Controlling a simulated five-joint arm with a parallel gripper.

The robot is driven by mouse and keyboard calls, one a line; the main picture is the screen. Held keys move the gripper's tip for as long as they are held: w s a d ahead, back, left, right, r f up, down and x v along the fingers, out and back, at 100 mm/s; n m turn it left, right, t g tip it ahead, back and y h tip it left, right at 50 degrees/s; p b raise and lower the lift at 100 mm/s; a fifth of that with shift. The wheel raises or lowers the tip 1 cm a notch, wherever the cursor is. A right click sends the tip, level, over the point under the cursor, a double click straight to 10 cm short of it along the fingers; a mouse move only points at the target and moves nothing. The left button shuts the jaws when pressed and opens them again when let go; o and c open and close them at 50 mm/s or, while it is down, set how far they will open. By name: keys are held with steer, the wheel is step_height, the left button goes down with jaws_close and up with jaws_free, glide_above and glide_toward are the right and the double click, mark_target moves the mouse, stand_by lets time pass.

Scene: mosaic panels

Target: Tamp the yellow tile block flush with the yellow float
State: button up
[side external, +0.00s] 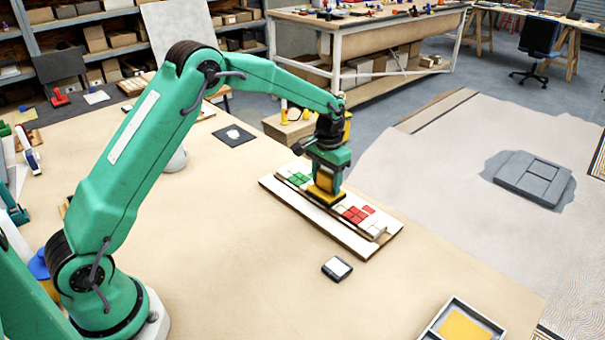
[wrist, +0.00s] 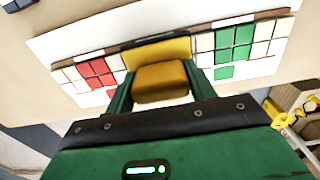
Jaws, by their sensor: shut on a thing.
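The yellow float (side external: 323,196) is over the middle of the mosaic panel, between green and red tiles. In the wrist view, its flat yellow plate with a dark far edge (wrist: 158,50) shows beyond a darker yellow grip. My gripper (side external: 326,182) points down and is shut on that grip, with one green finger on each side (wrist: 160,84). The plate looks low over the tiles; I cannot tell whether it touches them. I cannot make out the yellow tile block; the float and gripper cover the middle of the panel.
The panel's pale border (side external: 312,215) lies on the tan table. Red tiles (side external: 357,213) and green tiles (side external: 299,179) flank the float. A small dark pad (side external: 337,268) lies in front, and a tray with a yellow sheet (side external: 463,328) at lower right. The table's left front is clear.

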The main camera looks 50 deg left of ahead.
steer(key=shift+f, duration=0.1)
steer(key=shift+r, duration=3.55)
